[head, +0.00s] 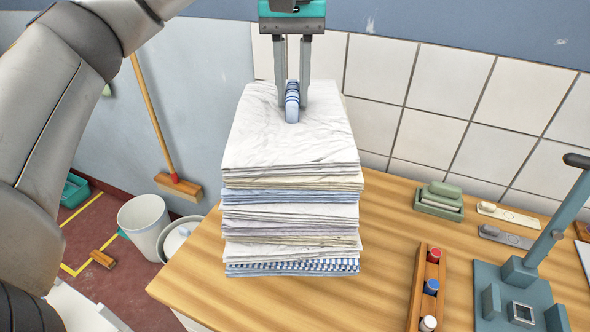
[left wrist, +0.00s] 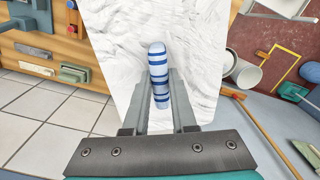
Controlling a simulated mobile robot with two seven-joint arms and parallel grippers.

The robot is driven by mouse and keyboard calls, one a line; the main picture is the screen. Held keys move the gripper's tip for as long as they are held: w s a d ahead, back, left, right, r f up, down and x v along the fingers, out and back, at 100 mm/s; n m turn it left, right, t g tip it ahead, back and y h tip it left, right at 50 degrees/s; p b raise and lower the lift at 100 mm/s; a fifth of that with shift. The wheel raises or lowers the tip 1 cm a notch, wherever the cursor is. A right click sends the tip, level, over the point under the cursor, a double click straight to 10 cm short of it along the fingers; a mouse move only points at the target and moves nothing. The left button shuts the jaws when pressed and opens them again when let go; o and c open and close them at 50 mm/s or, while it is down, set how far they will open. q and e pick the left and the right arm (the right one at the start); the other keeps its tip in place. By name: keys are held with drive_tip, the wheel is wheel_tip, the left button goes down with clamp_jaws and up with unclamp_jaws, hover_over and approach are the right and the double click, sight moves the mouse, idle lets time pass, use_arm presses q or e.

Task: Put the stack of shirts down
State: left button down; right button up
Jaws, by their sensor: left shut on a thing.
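The stack of shirts (head: 290,205) is a tall pile of folded white, cream and light blue cloth with a blue-striped layer at the bottom. It stands upright over the left part of the wooden table (head: 385,215); I cannot tell whether its underside touches the top. My left gripper (head: 292,100) points down at the top of the stack, shut on a blue-and-white striped grip (head: 292,108) there. In the left wrist view the striped grip (left wrist: 158,72) stands between the fingers, over the white top shirt (left wrist: 200,50). My right gripper is not in view.
On the table, right of the stack, are a wooden rack with colored spools (head: 428,285), a green box (head: 440,200) and a teal press-like tool (head: 520,275). A tiled wall (head: 440,100) runs behind. A white bucket (head: 145,222) and a broom (head: 178,186) stand left of the table.

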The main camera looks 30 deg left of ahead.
use_arm(q)
wheel_tip(320, 180, down, 13)
idle(0.5)
drive_tip(key=shift+w+f, duration=0.1)
drive_tip(key=shift+f, duration=0.05)
drive_tip(key=shift+f, duration=0.15)
drive_tip(key=c, duration=0.7)
unclamp_jaws()
